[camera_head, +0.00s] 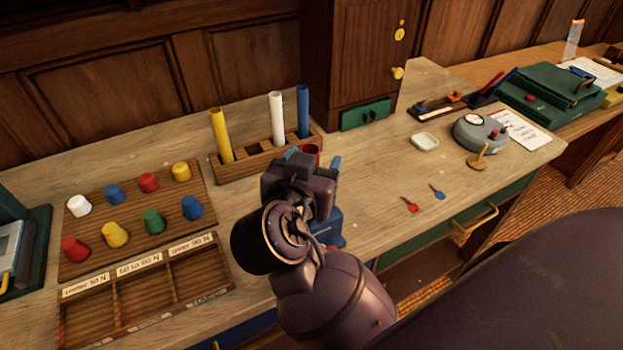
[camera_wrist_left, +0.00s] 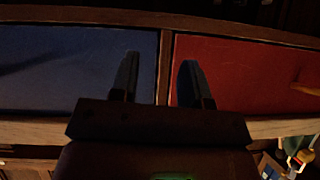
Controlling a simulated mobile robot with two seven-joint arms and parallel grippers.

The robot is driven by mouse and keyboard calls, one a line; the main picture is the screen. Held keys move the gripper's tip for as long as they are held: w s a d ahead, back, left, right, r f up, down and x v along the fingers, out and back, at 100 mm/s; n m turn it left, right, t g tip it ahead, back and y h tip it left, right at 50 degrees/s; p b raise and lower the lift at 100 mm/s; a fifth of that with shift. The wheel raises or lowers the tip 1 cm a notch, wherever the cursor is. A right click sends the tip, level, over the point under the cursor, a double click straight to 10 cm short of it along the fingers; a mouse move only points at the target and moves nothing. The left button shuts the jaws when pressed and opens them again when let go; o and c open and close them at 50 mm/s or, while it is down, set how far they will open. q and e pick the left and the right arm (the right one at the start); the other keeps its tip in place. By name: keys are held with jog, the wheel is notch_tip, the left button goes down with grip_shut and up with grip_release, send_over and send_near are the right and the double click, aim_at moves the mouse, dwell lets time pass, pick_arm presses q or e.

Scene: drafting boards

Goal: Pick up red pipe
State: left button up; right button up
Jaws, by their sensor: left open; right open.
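The red pipe (camera_head: 311,150) shows only as a short red rim beyond my right wrist; the wrist hides the rest. My right gripper (camera_head: 315,160) is open, with one blue-grey finger on each side of the red rim. I cannot tell whether the fingers touch it. A wooden rack (camera_head: 232,171) beside it holds a yellow pipe (camera_head: 221,135), a white pipe (camera_head: 276,118) and a blue pipe (camera_head: 302,111). My left gripper (camera_wrist_left: 159,78) is open and empty in the left wrist view, in front of a blue panel (camera_wrist_left: 75,68) and a red panel (camera_wrist_left: 245,75).
A board (camera_head: 130,190) with coloured knobs and a sectioned wooden tray (camera_head: 147,300) lie to the left. A white dish (camera_head: 425,141), a grey round device (camera_head: 481,132) and small darts (camera_head: 411,205) lie to the right.

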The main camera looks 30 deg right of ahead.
jog(key=shift+c, duration=0.2)
jog(key=c, duration=1)
jog(key=shift+r, duration=0.1)
